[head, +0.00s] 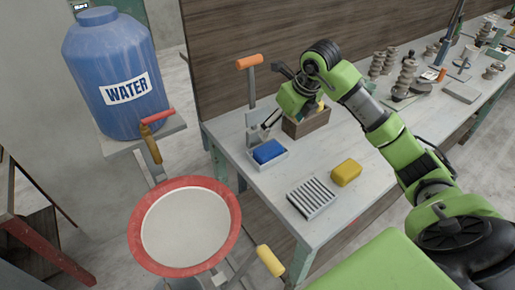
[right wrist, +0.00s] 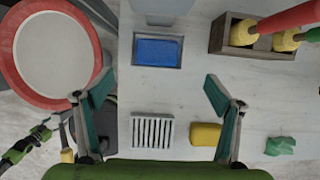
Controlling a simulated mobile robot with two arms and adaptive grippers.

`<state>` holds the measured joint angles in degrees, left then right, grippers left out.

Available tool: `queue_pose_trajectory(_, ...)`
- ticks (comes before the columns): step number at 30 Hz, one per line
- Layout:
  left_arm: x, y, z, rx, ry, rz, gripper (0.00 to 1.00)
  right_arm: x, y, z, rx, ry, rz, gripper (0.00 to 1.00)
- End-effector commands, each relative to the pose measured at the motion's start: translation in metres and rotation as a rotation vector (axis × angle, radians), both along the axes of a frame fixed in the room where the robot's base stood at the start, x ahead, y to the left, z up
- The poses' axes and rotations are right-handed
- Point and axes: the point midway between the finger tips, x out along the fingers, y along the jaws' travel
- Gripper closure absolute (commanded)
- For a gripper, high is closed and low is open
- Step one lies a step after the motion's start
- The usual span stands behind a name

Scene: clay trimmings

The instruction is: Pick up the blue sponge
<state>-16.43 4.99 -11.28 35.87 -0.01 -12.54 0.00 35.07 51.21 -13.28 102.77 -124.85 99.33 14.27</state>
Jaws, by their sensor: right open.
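The blue sponge (head: 268,151) lies in a small pale tray (head: 269,168) near the left end of the workbench. In the right wrist view the sponge (right wrist: 158,51) is a blue rectangle at the top centre, inside its tray (right wrist: 158,67). My right gripper (head: 264,129) is in the air over the bench, close to the sponge in the head view. In the right wrist view its fingers (right wrist: 156,88) are spread wide, with nothing between them. The sponge lies beyond the fingertips, not touched.
A wooden box (head: 306,122) with tools stands behind the sponge. A white ribbed block (head: 312,197) and a yellow block (head: 346,172) lie nearer the front edge. A red-rimmed basin (head: 184,226) and a blue water barrel (head: 112,75) stand left. Bare bench surrounds the tray's front.

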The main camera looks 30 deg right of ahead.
Motion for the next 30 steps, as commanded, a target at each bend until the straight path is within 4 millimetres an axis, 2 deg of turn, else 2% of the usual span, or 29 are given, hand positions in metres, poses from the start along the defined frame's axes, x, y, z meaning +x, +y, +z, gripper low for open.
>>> queue_pose_trajectory(6,-0.016,-0.002,0.01,-0.003,0.021,0.0,0.28,0.015,0.003,-0.038,0.005,0.005,0.0,0.15)
queue_pose_trajectory(12,-0.03,-0.012,0.014,-0.012,0.042,-0.001,0.28,0.026,0.004,-0.067,0.003,0.003,0.0,0.15)
queue_pose_trajectory(19,-0.019,-0.011,0.022,-0.011,0.027,-0.002,0.28,0.032,0.007,-0.08,0.004,0.003,0.001,0.15)
queue_pose_trajectory(24,-0.008,-0.009,0.038,-0.01,0.01,-0.002,0.28,0.041,0.014,-0.102,0.005,0.005,0.001,0.15)
queue_pose_trajectory(30,-0.008,-0.007,0.039,-0.008,0.011,-0.001,0.28,0.048,0.012,-0.12,0.001,0.001,0.0,0.15)
